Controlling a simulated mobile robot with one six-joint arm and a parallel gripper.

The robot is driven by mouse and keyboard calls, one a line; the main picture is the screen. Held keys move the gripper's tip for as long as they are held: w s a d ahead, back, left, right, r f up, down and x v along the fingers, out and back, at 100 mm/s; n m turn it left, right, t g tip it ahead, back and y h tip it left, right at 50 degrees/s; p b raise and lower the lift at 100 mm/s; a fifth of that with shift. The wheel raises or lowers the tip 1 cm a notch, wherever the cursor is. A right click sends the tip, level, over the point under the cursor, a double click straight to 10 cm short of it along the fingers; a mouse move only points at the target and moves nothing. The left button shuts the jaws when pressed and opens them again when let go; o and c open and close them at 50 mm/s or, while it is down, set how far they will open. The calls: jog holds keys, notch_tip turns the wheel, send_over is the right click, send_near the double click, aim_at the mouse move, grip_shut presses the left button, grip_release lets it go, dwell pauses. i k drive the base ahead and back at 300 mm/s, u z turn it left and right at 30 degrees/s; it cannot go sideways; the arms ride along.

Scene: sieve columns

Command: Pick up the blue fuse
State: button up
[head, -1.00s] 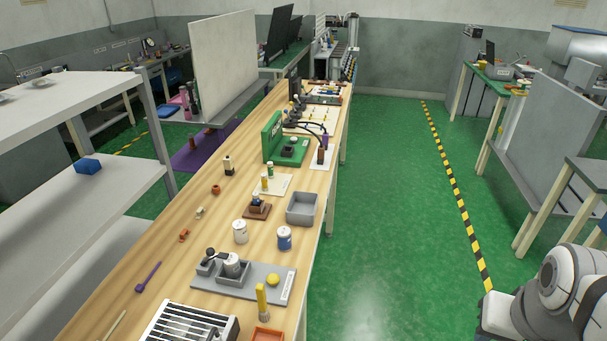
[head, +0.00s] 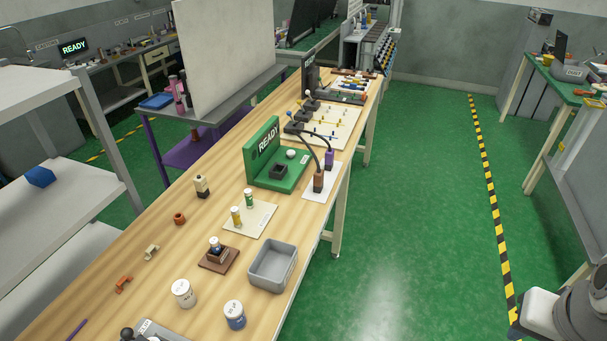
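I cannot make out the blue fuse for certain. A small dark blue piece with a pale top (head: 215,246) sits on a brown base (head: 218,262) on the wooden bench; it may be the fuse, but it is too small to tell. A yellow fuse-like cylinder (head: 236,216) and a green one (head: 249,198) stand upright on a cream card (head: 257,219) just behind it. A green device (head: 270,172) with a READY screen and a dark square socket stands further back. My gripper is not in view; only part of my arm shows at the lower right.
A grey open bin (head: 274,268) stands near the bench's right edge. A white jar (head: 184,293) and a blue-and-white jar (head: 235,314) stand in front. Small brown parts lie to the left. Green floor (head: 400,230) right of the bench is clear.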

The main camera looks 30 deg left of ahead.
aim_at(214, 242)
jog(key=z, duration=0.05)
jog(key=i, duration=2.4)
jog(key=u, duration=0.6)
jog(key=k, duration=0.1)
jog(key=u, duration=3.4)
jog(key=i, duration=1)
jog(key=u, duration=0.05)
